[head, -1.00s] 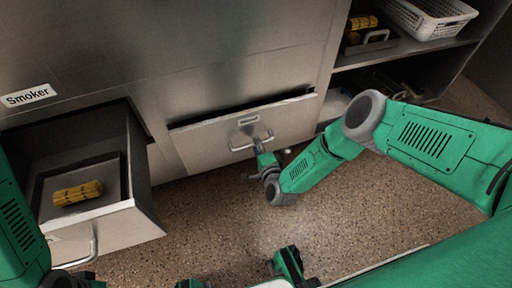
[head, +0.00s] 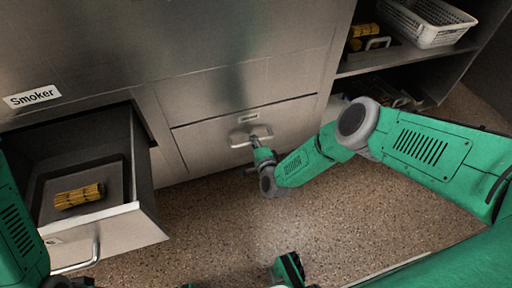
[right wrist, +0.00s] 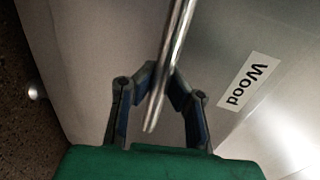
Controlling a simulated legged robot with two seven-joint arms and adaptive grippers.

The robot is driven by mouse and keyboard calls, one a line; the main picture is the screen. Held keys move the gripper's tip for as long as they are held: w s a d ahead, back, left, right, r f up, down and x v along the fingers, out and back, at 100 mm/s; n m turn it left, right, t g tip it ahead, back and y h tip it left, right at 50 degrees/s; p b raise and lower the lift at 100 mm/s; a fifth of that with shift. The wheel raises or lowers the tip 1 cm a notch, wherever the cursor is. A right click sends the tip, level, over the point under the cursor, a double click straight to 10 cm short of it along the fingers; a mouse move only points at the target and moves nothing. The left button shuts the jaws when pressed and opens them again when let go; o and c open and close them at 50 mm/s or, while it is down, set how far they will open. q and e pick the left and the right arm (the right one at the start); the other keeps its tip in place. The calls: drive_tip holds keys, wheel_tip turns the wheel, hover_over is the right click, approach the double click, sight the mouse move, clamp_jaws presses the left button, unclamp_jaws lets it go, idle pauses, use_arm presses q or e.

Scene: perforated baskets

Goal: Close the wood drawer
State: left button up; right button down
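The wood drawer (head: 218,141) is a metal front in the middle of the cabinet in the head view. Its front looks flush with the cabinet. Its "Wood" label also shows in the right wrist view (right wrist: 248,80). Its bar handle (head: 238,141) sits at the middle of the front and crosses the right wrist view (right wrist: 178,40). My right gripper (head: 256,148) is at the handle; in the right wrist view its fingers (right wrist: 165,78) bend in close around the bar, which partly hides the tips. My left gripper (head: 68,283) barely shows at the lower left edge.
An open drawer (head: 110,232) under the "Smoker" label stands out at left, with a tray holding a yellow bundle (head: 79,195). A shelf at upper right holds a white perforated basket (head: 432,38) and yellow items (head: 362,30). The speckled floor in front is clear.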

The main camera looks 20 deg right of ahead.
drive_tip(key=shift+w+f, duration=0.1)
drive_tip(key=shift+w, duration=0.2)
drive_tip(key=c, duration=1.5)
unclamp_jaws()
drive_tip(key=shift+a, duration=0.1)
drive_tip(key=shift+c, duration=0.2)
drive_tip(key=shift+w, duration=0.1)
drive_tip(key=v, duration=1.2)
drive_tip(key=shift+a, duration=0.1)
